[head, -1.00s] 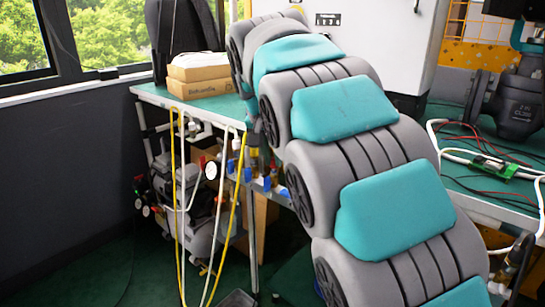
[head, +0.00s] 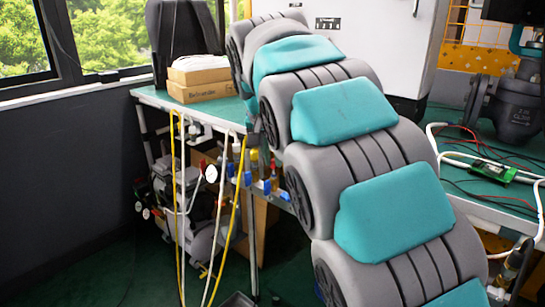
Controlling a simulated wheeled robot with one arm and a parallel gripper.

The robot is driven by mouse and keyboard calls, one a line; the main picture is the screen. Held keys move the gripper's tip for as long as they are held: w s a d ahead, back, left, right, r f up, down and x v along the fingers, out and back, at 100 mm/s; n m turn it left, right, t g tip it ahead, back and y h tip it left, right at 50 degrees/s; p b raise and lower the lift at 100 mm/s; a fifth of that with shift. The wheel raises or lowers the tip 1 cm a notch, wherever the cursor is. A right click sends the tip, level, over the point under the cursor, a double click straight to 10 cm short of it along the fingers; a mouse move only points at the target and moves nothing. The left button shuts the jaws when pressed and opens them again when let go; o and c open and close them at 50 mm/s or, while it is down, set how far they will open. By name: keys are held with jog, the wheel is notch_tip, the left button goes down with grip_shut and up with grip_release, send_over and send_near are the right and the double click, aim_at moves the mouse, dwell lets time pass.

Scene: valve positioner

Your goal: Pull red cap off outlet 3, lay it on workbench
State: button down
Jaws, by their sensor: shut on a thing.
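My grey and teal arm rises from the lower right and bends over at the top centre. My gripper is not clearly visible; the arm's far end drops behind its own links. A row of small fittings with blue parts (head: 267,187) runs along a rail below the workbench edge, partly hidden by my arm. Small red spots show among the fittings, but I cannot make out a red cap or which outlet is number 3. The green-topped workbench (head: 215,112) stands behind, at left of the arm.
Two cardboard boxes (head: 200,78) and a dark case (head: 182,40) stand on the workbench. Yellow and white hoses (head: 221,215) hang in front of it. A pump-like machine (head: 185,195) sits underneath. At right are a dark valve (head: 517,105), a green circuit board (head: 493,171) and loose wires.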

jog(key=shift+r+p, duration=1.1)
jog(key=shift+r, duration=0.95)
